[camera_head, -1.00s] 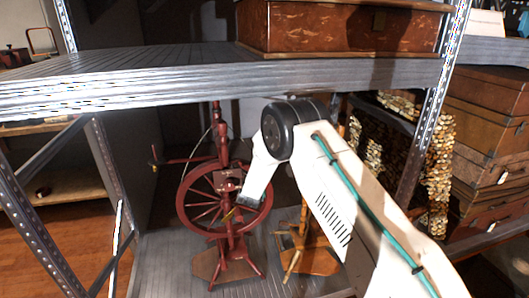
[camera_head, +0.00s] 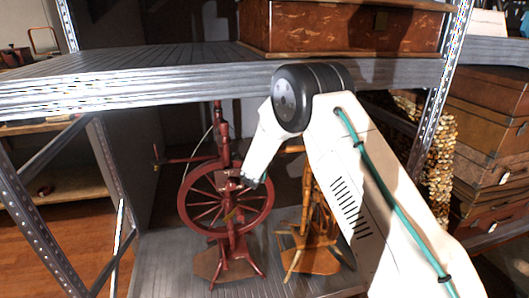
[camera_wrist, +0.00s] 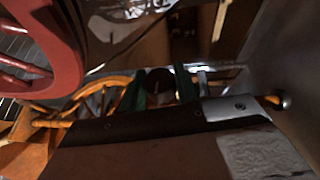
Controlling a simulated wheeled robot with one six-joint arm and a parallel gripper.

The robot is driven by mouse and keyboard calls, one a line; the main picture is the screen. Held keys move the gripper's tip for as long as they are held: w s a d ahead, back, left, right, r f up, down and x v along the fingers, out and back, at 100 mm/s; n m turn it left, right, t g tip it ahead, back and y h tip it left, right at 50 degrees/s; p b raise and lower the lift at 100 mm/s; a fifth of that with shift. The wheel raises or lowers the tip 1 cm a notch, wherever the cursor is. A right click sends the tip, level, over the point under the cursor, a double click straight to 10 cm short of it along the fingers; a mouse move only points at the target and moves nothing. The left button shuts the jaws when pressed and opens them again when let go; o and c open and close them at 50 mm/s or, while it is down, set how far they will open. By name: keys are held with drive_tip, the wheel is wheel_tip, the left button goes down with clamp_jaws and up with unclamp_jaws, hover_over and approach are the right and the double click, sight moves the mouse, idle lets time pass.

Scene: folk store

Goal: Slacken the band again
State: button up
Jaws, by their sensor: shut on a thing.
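A dark red spinning wheel (camera_head: 183,207) stands upright on the lower shelf. Its rim (camera_wrist: 62,50) fills the upper left of the wrist view. My gripper (camera_head: 246,182) is at the right part of the wheel, near its upright, below the upper shelf. In the wrist view, its green fingertips (camera_wrist: 159,84) are shut around a small dark round knob (camera_wrist: 160,80). A thin pale line curves beside the wheel's upright in the head view. I cannot tell whether it is the band or how tight it is.
A second, yellow-brown wooden spinning wheel (camera_head: 312,262) stands close on the right, partly behind my arm. The upper shelf (camera_head: 150,84) lies low overhead and bears a reddish wooden chest (camera_head: 340,28). A metal post (camera_head: 433,120) and stacked brown boxes (camera_head: 492,140) are at the right.

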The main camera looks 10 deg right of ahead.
drive_tip(key=shift+d+n+g+y, duration=0.2)
drive_tip(key=shift+n+g+y, duration=0.3)
drive_tip(key=shift+g, duration=0.9)
drive_tip(key=shift+f, duration=0.1)
drive_tip(key=o, duration=1)
drive_tip(key=shift+d, duration=0.15)
drive_tip(key=shift+a, duration=0.25)
drive_tip(key=shift+r, duration=0.5)
wheel_tip(320, 180, up, 3)
drive_tip(key=shift+r, duration=0.1)
drive_tip(key=s, duration=1)
drive_tip(key=s+r, duration=0.1)
drive_tip(key=s, duration=0.5)
